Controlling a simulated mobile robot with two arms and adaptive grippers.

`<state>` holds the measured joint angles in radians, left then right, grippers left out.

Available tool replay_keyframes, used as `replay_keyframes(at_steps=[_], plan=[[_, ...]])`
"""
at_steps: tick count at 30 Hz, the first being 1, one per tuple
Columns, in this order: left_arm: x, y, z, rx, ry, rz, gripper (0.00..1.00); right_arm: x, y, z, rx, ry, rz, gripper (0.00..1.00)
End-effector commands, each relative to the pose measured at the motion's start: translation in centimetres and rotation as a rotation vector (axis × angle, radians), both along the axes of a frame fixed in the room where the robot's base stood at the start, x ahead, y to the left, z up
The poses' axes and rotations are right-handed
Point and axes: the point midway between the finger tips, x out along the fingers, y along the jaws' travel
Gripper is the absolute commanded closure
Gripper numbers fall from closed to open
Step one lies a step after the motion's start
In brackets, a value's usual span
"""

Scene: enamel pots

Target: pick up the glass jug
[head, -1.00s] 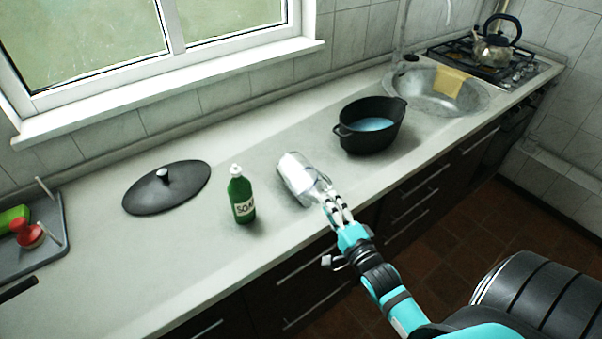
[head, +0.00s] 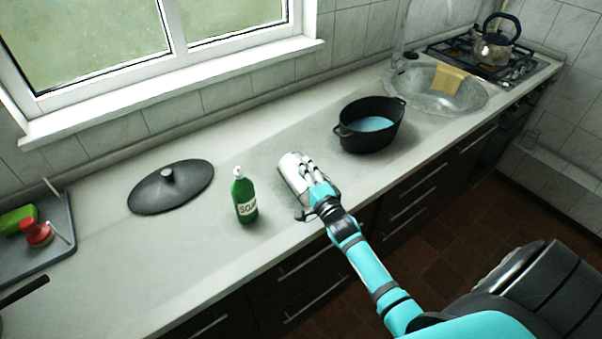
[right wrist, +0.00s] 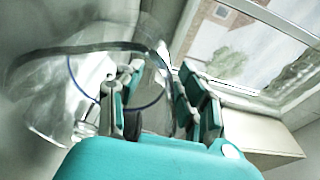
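In the right wrist view, the jug's clear glass (right wrist: 60,95) fills the left part. The fingers of my right gripper (right wrist: 155,98) are spread apart there, with glass showing between and behind them. Whether they touch the jug is unclear. My left gripper is not in view.
A green soap bottle (head: 244,199) stands left of the jug, and a black lid (head: 160,192) lies beyond it. A black pot (head: 366,140) with blue liquid is to the right, before the sink (head: 465,100). A grey tray (head: 62,240) is far left.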

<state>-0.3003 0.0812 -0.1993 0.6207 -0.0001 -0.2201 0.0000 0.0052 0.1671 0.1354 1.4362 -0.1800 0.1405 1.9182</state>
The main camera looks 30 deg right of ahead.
Motion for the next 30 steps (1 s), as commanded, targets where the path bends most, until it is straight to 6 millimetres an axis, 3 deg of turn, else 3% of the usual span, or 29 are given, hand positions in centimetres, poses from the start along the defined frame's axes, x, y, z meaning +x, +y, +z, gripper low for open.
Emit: replay_keyframes(at_steps=[6, 15, 30], plan=[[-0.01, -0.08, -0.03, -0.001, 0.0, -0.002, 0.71, 0.02, 0.01, -0.05, 0.0, 0.0, 0.0, 0.64], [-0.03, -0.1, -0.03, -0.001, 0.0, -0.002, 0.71, -0.01, 0.0, -0.07, 0.0, 0.001, 0.0, 1.0], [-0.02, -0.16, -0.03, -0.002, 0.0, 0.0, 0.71, -0.03, 0.01, -0.09, 0.001, 0.001, 0.0, 1.0]])
